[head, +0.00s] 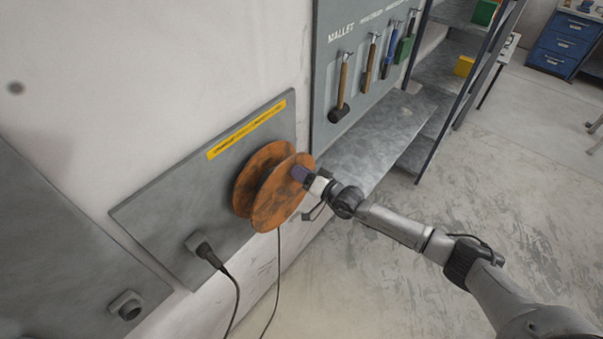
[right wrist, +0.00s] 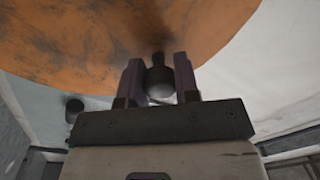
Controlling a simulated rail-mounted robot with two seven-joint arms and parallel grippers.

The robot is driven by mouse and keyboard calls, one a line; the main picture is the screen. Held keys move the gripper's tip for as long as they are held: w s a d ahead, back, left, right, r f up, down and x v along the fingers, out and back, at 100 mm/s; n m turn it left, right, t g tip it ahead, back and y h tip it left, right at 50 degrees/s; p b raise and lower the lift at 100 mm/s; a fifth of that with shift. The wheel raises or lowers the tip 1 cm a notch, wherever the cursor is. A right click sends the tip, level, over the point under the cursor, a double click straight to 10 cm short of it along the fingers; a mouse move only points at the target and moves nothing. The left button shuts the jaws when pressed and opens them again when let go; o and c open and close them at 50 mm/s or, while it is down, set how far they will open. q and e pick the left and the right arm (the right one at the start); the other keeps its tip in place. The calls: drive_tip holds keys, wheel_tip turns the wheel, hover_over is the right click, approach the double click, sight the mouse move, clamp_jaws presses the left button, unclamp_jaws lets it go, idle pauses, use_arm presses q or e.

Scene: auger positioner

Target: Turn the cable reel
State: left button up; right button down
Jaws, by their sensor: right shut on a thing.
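The cable reel (head: 276,204) is an orange-brown, dark-stained spool with two round discs, mounted on a grey wall panel. A cable hangs down from it. My right gripper (head: 302,175) is at the upper right of the reel's front disc. In the right wrist view the reel's disc (right wrist: 90,50) fills the top, and the two purple fingers of my right gripper (right wrist: 158,72) stand on either side of a dark knob (right wrist: 159,77) that sticks out from the disc. The gripper is shut on this knob. My left gripper is not in view.
The grey panel (head: 165,215) carries a yellow label strip (head: 246,130) and a plugged-in cable (head: 205,249) at lower left. A tool board (head: 345,70) with a mallet (head: 341,90) and other tools hangs above a metal shelf (head: 365,150). The floor at right is largely clear.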

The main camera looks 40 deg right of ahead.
drive_tip(key=c, duration=1.2)
unclamp_jaws()
drive_tip(key=shift+f, duration=0.1)
drive_tip(key=o, duration=0.3)
drive_tip(key=shift+o, duration=0.3)
drive_tip(key=shift+s, duration=0.15)
drive_tip(key=b+v, duration=0.1)
drive_tip(key=v, duration=1.2)
drive_tip(key=shift+s+b, duration=0.3)
